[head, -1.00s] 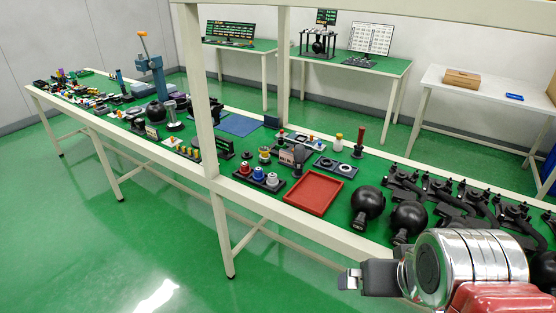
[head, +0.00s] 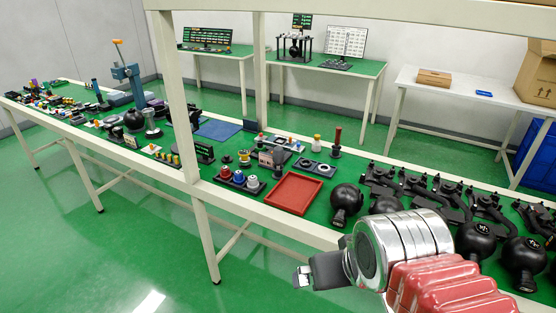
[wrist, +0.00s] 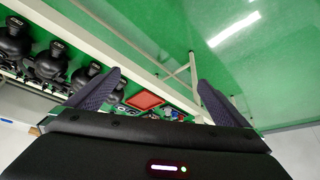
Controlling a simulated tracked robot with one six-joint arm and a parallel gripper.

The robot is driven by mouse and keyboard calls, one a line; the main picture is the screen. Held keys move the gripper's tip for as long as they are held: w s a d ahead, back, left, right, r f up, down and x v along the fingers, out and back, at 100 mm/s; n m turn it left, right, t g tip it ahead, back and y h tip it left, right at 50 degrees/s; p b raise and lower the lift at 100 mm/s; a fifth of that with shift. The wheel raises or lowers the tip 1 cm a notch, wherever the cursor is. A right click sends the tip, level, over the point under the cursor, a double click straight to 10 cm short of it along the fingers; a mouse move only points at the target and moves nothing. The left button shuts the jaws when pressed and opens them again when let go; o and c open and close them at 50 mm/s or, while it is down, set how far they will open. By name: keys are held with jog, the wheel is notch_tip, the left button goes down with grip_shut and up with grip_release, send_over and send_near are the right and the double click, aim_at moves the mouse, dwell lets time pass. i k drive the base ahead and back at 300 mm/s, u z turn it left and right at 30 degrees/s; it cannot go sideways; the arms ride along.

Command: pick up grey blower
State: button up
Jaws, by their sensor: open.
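My gripper (head: 303,277) is at the lower middle of the head view, in front of the long workbench and apart from it. In the wrist view its two dark fingers (wrist: 159,78) are spread with nothing between them in its grip. A small dark grey upright object (head: 278,158) stands on the bench behind the red tray. It may be the grey blower, but it is too small to tell. My arm hides part of the bench's right end.
The red tray (head: 294,193) lies on the green bench top. Black round units (head: 346,202) and black brackets (head: 433,190) crowd the right side. A white post (head: 176,110) and top rail stand at the bench's front edge. The green floor (head: 100,255) in front is free.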

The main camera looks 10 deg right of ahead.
aim_at(278, 153)
jog(key=u, duration=0.25)
jog(key=i, duration=0.6)
jog(key=u, duration=0.65)
jog(key=i, duration=1)
